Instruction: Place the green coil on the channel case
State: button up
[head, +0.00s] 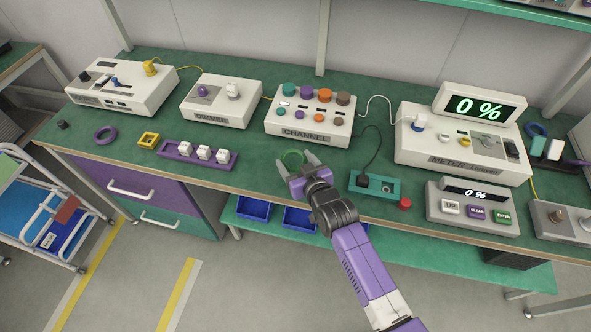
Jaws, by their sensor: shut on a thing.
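The green coil (292,157) is a thin ring just above or at the green bench top, in front of the channel case. My gripper (295,162) reaches in from the lower right and is shut on the coil, with a finger to each side of it. The channel case (270,127) is a white sloped box labelled "CHANNEL", just behind and slightly right of the coil. Its top carries teal, purple, orange and brown round knobs, with several smaller round parts below. I cannot tell whether the coil touches the bench.
A purple tray (166,155) with white blocks lies left of my gripper. A teal block (374,186) with a black cable is to the right. The dimmer box (222,104) and the meter box (461,150) flank the channel case. A purple ring (105,135) lies far left.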

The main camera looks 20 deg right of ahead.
jog(key=shift+f, duration=2.25)
jog(key=shift+f, duration=0.1)
jog(key=shift+f+b, duration=0.1)
jog(key=shift+b, duration=0.25)
jog(key=o, duration=1.3)
jog(key=shift+r, duration=0.25)
jog(key=v, duration=1.2)
